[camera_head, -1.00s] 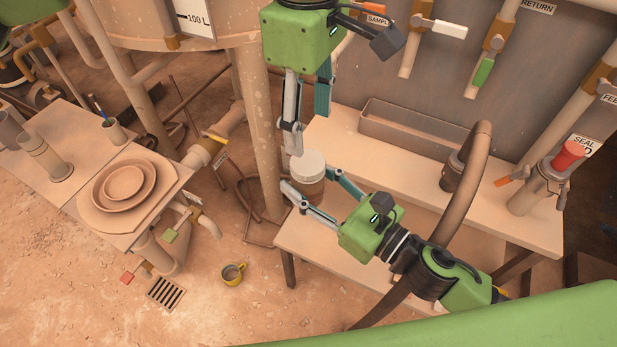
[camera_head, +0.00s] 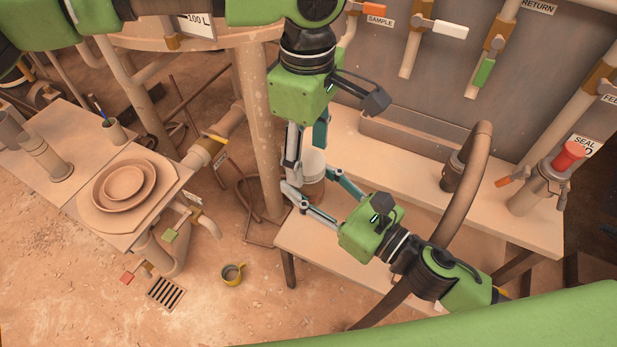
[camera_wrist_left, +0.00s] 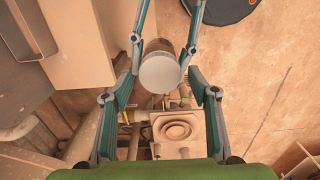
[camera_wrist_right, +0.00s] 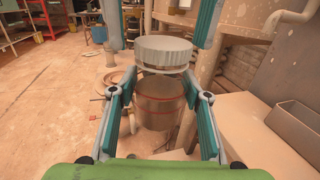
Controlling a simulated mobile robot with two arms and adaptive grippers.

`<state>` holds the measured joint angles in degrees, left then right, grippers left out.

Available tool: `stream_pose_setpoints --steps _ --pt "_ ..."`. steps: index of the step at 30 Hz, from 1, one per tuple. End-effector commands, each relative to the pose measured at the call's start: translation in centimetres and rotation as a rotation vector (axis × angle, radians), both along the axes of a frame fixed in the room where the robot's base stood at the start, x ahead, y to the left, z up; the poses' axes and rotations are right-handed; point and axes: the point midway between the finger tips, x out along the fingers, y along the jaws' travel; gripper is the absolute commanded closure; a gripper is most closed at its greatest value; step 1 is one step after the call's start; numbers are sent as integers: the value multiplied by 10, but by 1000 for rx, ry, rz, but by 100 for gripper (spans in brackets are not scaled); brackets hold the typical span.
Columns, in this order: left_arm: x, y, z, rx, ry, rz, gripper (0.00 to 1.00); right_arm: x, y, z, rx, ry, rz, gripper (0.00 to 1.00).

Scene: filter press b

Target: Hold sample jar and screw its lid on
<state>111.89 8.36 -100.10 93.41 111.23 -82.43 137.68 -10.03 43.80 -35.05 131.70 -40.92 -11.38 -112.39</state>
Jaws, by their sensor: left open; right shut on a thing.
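The sample jar (camera_wrist_right: 160,105), brownish with reddish bands, is upright between the fingers of my right gripper (camera_head: 312,186), which is shut on its side. The pale ribbed lid (camera_wrist_right: 165,53) is at the jar's mouth and looks about level; I cannot tell whether it is threaded. In the head view the lid (camera_head: 312,162) is partly hidden by my left gripper (camera_head: 304,160). That gripper points down from above, open, its fingers on either side of the lid. The left wrist view shows the lid's round top (camera_wrist_left: 160,73) between the open fingers.
The pale bench (camera_head: 400,160) holds a grey trough (camera_head: 410,135), a curved brown pipe and a red-topped valve. A tank leg (camera_head: 260,130) stands close left of the jar. A side table (camera_head: 60,190) with bowls is further left.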

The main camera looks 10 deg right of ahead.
Motion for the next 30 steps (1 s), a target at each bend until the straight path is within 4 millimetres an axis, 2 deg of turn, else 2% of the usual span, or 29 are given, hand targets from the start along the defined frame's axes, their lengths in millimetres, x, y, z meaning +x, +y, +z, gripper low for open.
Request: stream_pose_setpoints --steps 11,13,16,24,26,30 --pt "0 0 -7 -1 1 0 46 0 0 1 1 -1 0 100" --pt "0 0 -7 -1 1 0 59 0 0 1 1 -1 0 100" --pt "0 0 -7 -1 0 0 85 0 0 1 1 -1 0 100" --pt "0 0 -7 -2 2 -44 86 0 0 1 1 -1 0 100" --pt "-1 -1 -7 -2 2 -112 86 0 0 1 1 -1 0 100" --pt "-1 -1 -8 -4 4 -379 86 0 0 1 1 -1 1 100"
